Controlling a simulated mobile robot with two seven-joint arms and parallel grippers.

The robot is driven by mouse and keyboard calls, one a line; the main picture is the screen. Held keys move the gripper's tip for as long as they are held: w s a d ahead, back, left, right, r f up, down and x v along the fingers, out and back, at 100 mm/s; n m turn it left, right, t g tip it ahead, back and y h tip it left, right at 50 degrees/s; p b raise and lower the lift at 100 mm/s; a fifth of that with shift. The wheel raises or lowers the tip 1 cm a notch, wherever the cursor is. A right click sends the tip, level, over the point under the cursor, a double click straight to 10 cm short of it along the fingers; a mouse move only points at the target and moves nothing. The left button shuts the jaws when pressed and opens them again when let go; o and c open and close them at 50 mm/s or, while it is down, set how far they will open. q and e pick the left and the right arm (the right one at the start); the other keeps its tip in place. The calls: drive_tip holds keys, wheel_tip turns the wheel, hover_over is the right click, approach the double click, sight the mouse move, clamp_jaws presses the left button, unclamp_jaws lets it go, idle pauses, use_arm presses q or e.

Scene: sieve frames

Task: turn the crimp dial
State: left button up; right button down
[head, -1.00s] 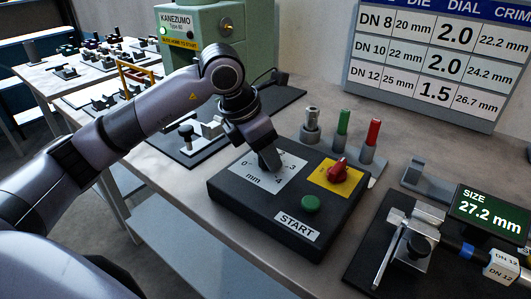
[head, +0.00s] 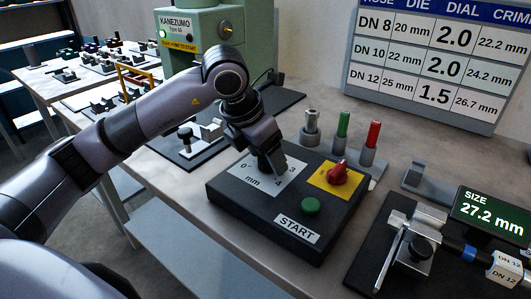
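The crimp dial (head: 264,166) is a dark knob on a light plate marked 0, 3, 4 and mm, on top of a black control box (head: 235,207). My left gripper (head: 268,163) points down over it with its fingers at the knob, and looks shut on it. The fingers and wrist hide most of the knob, its pointer and part of the scale, so the setting cannot be read. My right gripper is not in view.
The box also carries a green START button (head: 311,206) and a red knob (head: 337,174) on a yellow plate. Grey, green and red pegs (head: 343,125) stand behind it. A gauge with a 27.2 mm display (head: 487,212) is at right. A wall chart (head: 430,65) lists dial values.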

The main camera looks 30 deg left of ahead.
use_arm(q)
drive_tip(key=shift+r, duration=0.2)
drive_tip(key=v, duration=0.6)
drive_tip(key=shift+s, duration=0.1)
drive_tip(key=shift+s+a+r, duration=0.1)
drive_tip(key=shift+r, duration=0.25)
drive_tip(key=shift+s+f, duration=0.1)
